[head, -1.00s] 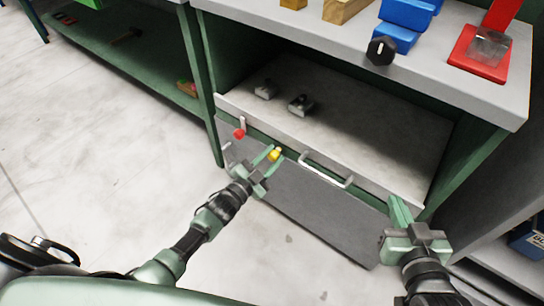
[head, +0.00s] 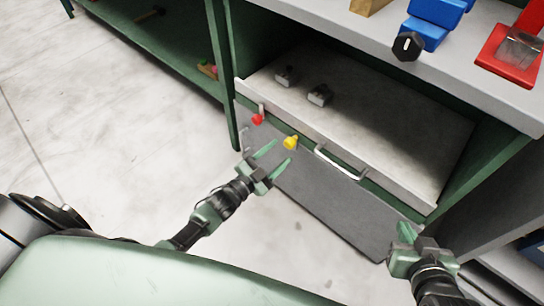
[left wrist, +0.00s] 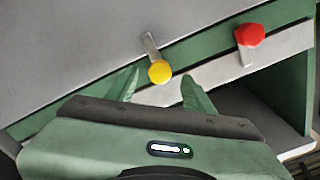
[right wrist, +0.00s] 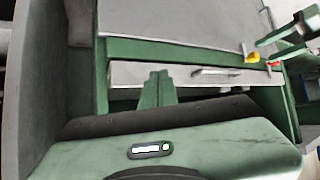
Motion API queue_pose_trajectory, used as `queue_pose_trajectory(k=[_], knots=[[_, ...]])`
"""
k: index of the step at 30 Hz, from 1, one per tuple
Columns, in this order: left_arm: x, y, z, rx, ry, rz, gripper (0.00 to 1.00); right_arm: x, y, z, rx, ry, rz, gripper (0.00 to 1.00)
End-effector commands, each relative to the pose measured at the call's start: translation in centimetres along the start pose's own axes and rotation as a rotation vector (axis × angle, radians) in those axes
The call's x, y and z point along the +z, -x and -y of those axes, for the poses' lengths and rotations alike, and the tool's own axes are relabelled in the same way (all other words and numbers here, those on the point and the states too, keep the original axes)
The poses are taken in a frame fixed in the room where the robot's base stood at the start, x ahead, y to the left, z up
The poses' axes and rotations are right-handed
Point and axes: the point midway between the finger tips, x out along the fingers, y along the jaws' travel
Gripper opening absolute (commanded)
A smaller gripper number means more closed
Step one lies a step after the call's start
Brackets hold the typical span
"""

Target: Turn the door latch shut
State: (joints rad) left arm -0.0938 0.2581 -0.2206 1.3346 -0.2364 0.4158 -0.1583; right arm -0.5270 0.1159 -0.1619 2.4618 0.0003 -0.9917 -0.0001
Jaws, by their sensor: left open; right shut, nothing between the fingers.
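A yellow knob (head: 291,142) and a red knob (head: 257,119) sit on short grey levers at the top edge of the grey door (head: 330,205). In the left wrist view the yellow knob's lever (left wrist: 149,45) lies over the door, and the red knob's lever (left wrist: 245,53) crosses the green strip onto the pale board. My left gripper (head: 282,152) is open. The yellow knob (left wrist: 159,72) shows just beyond and between its fingertips, apparently untouched. My right gripper (head: 406,229) is shut and empty, right of the door. Which knob is the door latch, I cannot tell.
A bar handle (head: 338,163) sits right of the yellow knob. Two small grey fittings (head: 319,95) stand on the shelf above the door. The benchtop (head: 470,75) carries a black dial (head: 408,46), blue blocks and a red press. The floor left is clear.

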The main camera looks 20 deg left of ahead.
Motion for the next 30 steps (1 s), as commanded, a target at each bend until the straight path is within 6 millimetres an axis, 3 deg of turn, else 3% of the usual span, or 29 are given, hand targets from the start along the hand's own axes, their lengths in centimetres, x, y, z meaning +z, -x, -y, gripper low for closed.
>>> queue_pose_trajectory(k=[3,9,30], knots=[[-0.1,1.7,0.0,0.001,0.0,0.001,0.52,1.7,0.5,-0.2,0.005,-0.001,0.086,0.0],[0.0,2.9,0.0,0.0,0.0,0.0,0.52,3.3,0.9,-0.4,0.009,-0.002,0.159,0.0],[-0.6,2.9,0.0,-0.008,0.036,0.053,0.52,3.4,0.9,-0.4,0.009,-0.003,0.162,0.0]])
